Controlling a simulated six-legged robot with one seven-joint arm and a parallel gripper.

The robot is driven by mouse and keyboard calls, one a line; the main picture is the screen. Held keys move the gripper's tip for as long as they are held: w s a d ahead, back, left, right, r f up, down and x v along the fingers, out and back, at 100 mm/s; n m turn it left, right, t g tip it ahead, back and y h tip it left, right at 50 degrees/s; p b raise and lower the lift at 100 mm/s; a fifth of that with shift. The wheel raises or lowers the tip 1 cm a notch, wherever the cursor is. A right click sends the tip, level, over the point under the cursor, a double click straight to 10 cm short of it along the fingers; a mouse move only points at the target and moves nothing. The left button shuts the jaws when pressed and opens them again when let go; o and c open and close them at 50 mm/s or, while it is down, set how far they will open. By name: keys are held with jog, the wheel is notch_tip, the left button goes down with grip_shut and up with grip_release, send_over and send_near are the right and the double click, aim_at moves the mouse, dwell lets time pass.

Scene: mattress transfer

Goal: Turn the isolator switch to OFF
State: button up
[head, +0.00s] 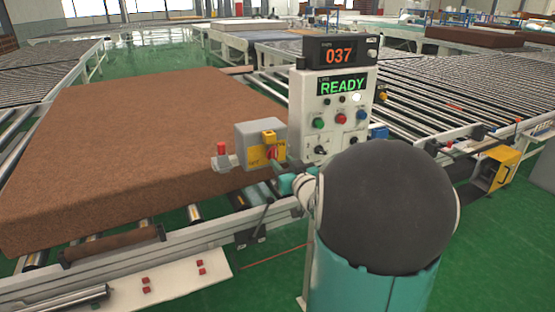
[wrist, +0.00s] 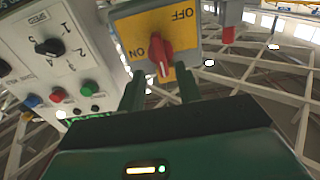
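The isolator switch is a grey box (head: 258,137) with a yellow face plate, mounted beside the conveyor. Its red knob (head: 272,152) shows small in the head view. In the wrist view, which is upside down, the red knob (wrist: 160,50) stands on the yellow plate (wrist: 180,22) between the printed words ON and OFF. The knob's long axis runs near vertical in that picture, its pale-marked end toward my gripper. My gripper (wrist: 158,88) is open, its two dark fingers apart and in line with the knob. I cannot tell whether they touch it.
A control panel (head: 331,105) reading READY, with buttons and knobs, stands close beside the switch. A red button (head: 221,149) sits on the switch's other side. A large brown mattress (head: 140,150) lies on the rollers behind. Green floor is clear in front.

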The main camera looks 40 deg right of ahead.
aim_at(275, 157)
jog(key=shift+x, duration=1.75)
jog(key=shift+a, duration=0.1)
grip_shut()
jog(key=shift+n, duration=0.3)
jog(key=n, duration=0.4)
jog(key=shift+a+f, duration=0.1)
jog(key=shift+a, duration=0.1)
jog(key=shift+a+f+n, duration=0.1)
jog(key=shift+f+n, duration=0.05)
jog(key=shift+n, duration=3.2)
jog(key=shift+a+f+n, duration=0.1)
jog(key=shift+f+n, duration=0.05)
jog(key=shift+n, duration=3.2)
